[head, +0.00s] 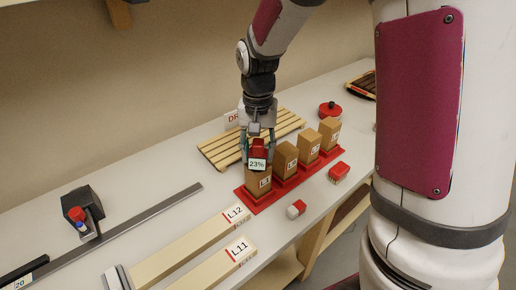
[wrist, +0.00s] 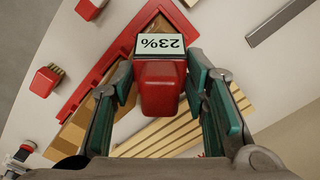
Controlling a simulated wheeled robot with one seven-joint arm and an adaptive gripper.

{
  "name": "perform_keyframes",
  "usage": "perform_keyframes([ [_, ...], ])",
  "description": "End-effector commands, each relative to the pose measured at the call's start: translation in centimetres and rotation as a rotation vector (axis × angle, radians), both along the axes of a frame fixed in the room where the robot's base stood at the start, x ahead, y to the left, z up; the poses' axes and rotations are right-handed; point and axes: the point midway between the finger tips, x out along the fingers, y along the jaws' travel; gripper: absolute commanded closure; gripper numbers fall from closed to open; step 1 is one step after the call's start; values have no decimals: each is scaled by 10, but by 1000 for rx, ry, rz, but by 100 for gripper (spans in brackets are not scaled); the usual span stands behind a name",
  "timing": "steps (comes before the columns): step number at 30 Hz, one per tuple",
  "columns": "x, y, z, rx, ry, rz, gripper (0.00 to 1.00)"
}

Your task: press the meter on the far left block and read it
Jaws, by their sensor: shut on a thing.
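My gripper (head: 258,138) is shut on the red meter (head: 259,146), which also fills the middle of the wrist view (wrist: 160,88) between the green finger pads. Its display (head: 257,164) reads 23%; the digits are upside down in the wrist view (wrist: 160,44). The meter is at the top of the far left block (head: 259,184), a tan wooden block in a red stand (head: 270,200). The meter and fingers hide the block's top, so the contact itself is hidden. Several similar blocks (head: 308,146) stand in a row to the right.
A slatted wooden rack (head: 222,150) lies behind the blocks. A red brush (head: 339,172) and a small red-and-white item (head: 296,209) lie in front. Long boards (head: 190,247), a metal rail (head: 140,222) and a dark device (head: 84,205) occupy the left. A round red object (head: 330,109) sits behind.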

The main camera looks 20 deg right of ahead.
Motion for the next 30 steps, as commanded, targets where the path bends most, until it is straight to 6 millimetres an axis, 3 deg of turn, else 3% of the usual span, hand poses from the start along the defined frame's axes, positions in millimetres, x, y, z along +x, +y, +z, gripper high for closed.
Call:
perform_keyframes([
  [5,-1,0,0,0,4,0,92],
  [30,-1,0,62,0,0,-1,92],
])
